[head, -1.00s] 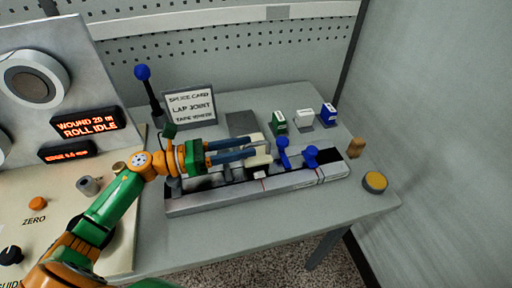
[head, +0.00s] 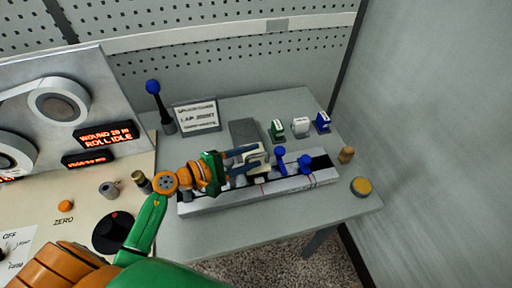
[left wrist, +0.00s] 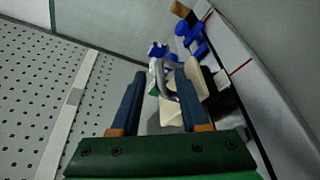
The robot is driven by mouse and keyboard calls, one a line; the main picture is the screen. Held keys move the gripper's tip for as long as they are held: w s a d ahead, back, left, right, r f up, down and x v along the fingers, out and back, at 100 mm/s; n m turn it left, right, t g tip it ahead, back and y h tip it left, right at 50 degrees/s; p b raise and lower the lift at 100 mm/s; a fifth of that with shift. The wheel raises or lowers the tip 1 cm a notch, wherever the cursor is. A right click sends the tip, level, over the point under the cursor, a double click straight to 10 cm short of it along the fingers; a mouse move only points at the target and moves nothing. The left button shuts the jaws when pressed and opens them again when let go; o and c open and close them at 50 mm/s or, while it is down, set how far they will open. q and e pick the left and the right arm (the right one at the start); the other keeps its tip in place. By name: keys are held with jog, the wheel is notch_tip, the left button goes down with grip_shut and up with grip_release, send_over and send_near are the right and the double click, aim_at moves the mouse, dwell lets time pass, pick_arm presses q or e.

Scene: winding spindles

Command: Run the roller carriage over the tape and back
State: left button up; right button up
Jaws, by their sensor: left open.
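The roller carriage appears as cream blocks with a grey metal loop (left wrist: 160,82), over the left-middle part of the long grey splicing track (head: 212,203). In the head view its cream part (head: 257,172) is partly hidden by my left gripper (head: 264,156). The dark blue fingers are spread apart, one on each side of the loop, also in the left wrist view (left wrist: 159,76). I cannot tell whether either finger touches it. Two blue-knobbed clamps (head: 281,158) (head: 305,163) stand to its right. The tape itself is hard to make out. My right gripper is out of view.
Green (head: 277,129), white (head: 300,126) and blue (head: 323,122) dispensers stand behind the track. A splice card (head: 197,116) and a blue-topped post (head: 154,95) are at the back left. A yellow button (head: 361,187) sits near the right edge. The front table strip is clear.

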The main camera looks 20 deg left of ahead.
pick_arm(q)
jog(key=shift+x, duration=1.05)
jog(key=shift+s, duration=0.1)
grip_shut()
dwell(0.4)
